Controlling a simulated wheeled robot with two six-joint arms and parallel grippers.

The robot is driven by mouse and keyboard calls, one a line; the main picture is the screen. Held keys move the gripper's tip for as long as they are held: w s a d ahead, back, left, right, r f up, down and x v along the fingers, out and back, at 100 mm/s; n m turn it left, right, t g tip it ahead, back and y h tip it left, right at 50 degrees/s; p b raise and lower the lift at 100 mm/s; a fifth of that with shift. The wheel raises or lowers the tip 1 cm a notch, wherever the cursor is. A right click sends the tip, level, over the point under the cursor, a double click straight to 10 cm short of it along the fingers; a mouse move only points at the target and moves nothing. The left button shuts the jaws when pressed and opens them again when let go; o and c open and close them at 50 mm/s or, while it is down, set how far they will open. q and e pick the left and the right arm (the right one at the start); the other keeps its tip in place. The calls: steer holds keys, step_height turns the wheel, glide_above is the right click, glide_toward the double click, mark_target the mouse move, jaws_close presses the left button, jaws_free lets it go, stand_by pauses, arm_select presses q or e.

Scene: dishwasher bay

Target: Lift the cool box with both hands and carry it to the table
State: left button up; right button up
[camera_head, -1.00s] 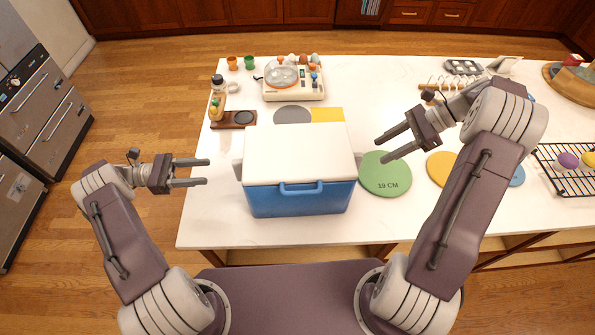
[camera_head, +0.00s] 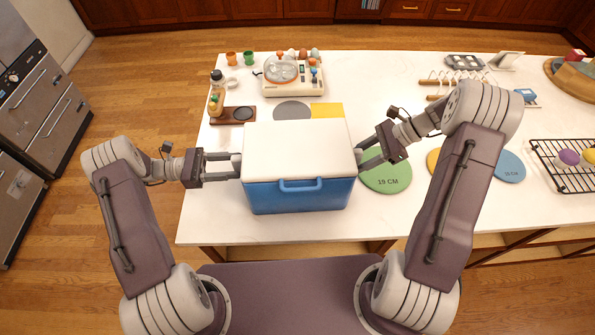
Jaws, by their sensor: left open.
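The cool box (camera_head: 298,197) has a blue body, a white lid and a blue front handle. It stands upright on the white table (camera_head: 214,222), near its front edge. My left gripper (camera_head: 238,166) is open at the box's left side, with its fingertips close to the side wall. My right gripper (camera_head: 360,158) is at the box's right side. Its fingertips are close to or partly behind the box edge, so I cannot tell its opening or whether it touches.
A green disc (camera_head: 388,180) lies under my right gripper, with a blue disc (camera_head: 509,166) further right. A black wire rack (camera_head: 567,178) with egg-like items stands at the right. A white appliance (camera_head: 293,82) and a bottle tray (camera_head: 233,115) stand behind the box. The front strip of table is clear.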

mark_target(358, 150)
arm_select(q)
steer(key=shift+s, duration=0.1)
jaws_close()
arm_select(e)
jaws_close()
arm_select(q)
steer(key=shift+r, duration=0.15)
arm_select(e)
steer(key=shift+r, duration=0.15)
